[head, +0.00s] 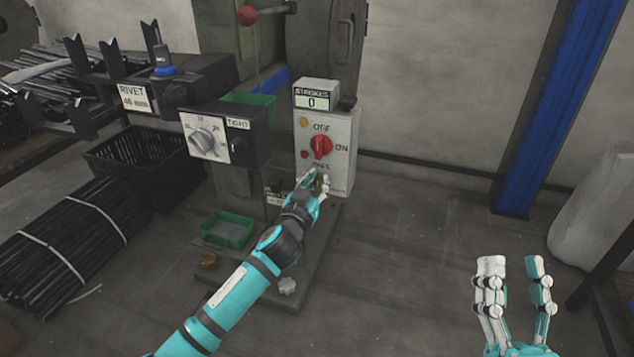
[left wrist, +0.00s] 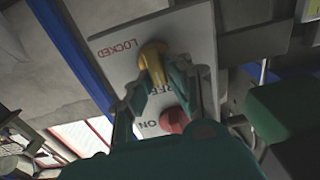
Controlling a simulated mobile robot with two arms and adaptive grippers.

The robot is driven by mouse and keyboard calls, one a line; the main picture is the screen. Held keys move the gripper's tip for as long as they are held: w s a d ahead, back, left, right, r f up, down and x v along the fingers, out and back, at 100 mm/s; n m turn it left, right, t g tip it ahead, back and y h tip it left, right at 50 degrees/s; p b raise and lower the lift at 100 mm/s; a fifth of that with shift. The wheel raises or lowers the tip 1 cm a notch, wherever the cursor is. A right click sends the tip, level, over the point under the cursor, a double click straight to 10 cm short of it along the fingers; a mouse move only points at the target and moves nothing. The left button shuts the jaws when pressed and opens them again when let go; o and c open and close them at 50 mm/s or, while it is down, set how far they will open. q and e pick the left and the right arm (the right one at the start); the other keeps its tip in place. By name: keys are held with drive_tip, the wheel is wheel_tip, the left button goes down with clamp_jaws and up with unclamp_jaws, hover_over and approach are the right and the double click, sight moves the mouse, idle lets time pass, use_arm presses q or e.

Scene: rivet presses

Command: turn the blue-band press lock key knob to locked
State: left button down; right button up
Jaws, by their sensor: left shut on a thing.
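The yellow-brass lock key knob (left wrist: 153,62) sits on the white control panel (left wrist: 205,22), close to the printed word LOCKED in the left wrist view. My left gripper (left wrist: 152,82) is shut on this knob, with one finger on each side. In the head view the left gripper (head: 318,184) is at the panel's lower part, below the red rotary switch (head: 320,146); its fingers largely cover the brass knob there. Which marking the knob points to cannot be told. My right gripper (head: 515,275) is open and empty, above the floor at the lower right.
A strokes counter (head: 317,94) reading 0 sits above the panel. A grey dial box (head: 212,137) stands to its left. A green tray (head: 228,229) lies on the press base. A black crate (head: 150,160) and bundled rods (head: 65,240) are at left.

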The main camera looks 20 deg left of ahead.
drive_tip(key=shift+w, duration=0.1)
use_arm(q)
drive_tip(key=m+p, duration=0.1)
drive_tip(key=m, duration=0.2)
drive_tip(key=m+p, duration=0.1)
drive_tip(key=shift+d+m+p, duration=0.3)
drive_tip(key=shift+p, duration=0.05)
drive_tip(key=m+p, duration=0.1)
drive_tip(key=m, duration=0.3)
drive_tip(key=f+m, duration=0.1)
drive_tip(key=m, duration=0.3)
drive_tip(key=d+m+p, duration=0.1)
drive_tip(key=m, duration=0.4)
drive_tip(key=shift+f+p, duration=0.3)
drive_tip(key=shift+p, duration=0.05)
use_arm(e)
drive_tip(key=s+d+f+g+h, duration=0.1)
drive_tip(key=f+g+h, duration=0.1)
drive_tip(key=f+g, duration=0.5)
drive_tip(key=d+f+g+h, duration=0.2)
drive_tip(key=f+g, duration=0.5)
drive_tip(key=f, duration=0.6)
drive_tip(key=shift+s+d+f+m+h, duration=0.25)
drive_tip(key=shift+s+m+h, duration=0.05)
drive_tip(key=shift+s, duration=0.1)
use_arm(q)
drive_tip(key=shift+m, duration=0.3)
use_arm(e)
drive_tip(key=shift+f, duration=0.1)
